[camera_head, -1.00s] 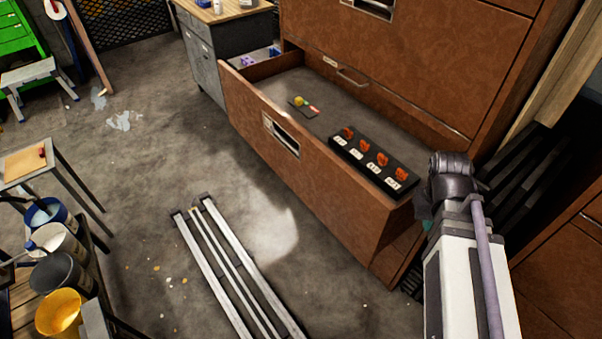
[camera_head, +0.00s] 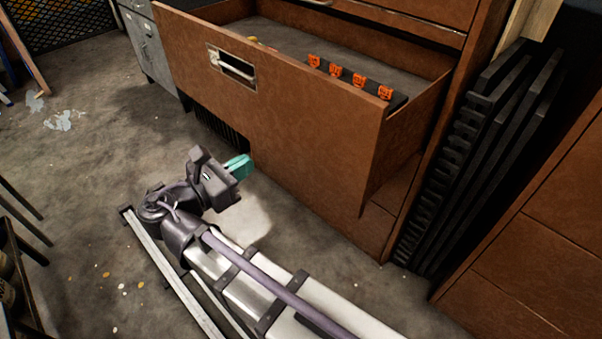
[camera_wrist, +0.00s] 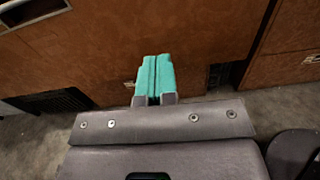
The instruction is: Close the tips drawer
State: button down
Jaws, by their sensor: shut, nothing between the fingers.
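The tips drawer (camera_head: 290,130) is a wide brown drawer pulled out from the brown cabinet (camera_head: 430,14). Its front carries a metal label-and-pull plate (camera_head: 232,68). Inside it, a black holder with several orange tips (camera_head: 348,76) stands near the right end. My gripper (camera_head: 240,166), with teal fingertips, is low in front of the drawer front, left of its middle. The fingers are shut together and empty. In the wrist view the teal fingertips (camera_wrist: 154,75) point at the brown front (camera_wrist: 190,40). I cannot tell whether they touch it.
Black slatted panels (camera_head: 480,150) lean right of the cabinet, beside another brown cabinet (camera_head: 540,230). A grey cabinet (camera_head: 150,50) stands at the back left. The floor to the left is mostly clear.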

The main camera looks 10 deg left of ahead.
send_near(299, 131)
jog(key=x, duration=0.7)
jog(key=shift+w+d, duration=0.15)
jog(key=shift+d, duration=0.1)
jog(key=shift+w, duration=0.1)
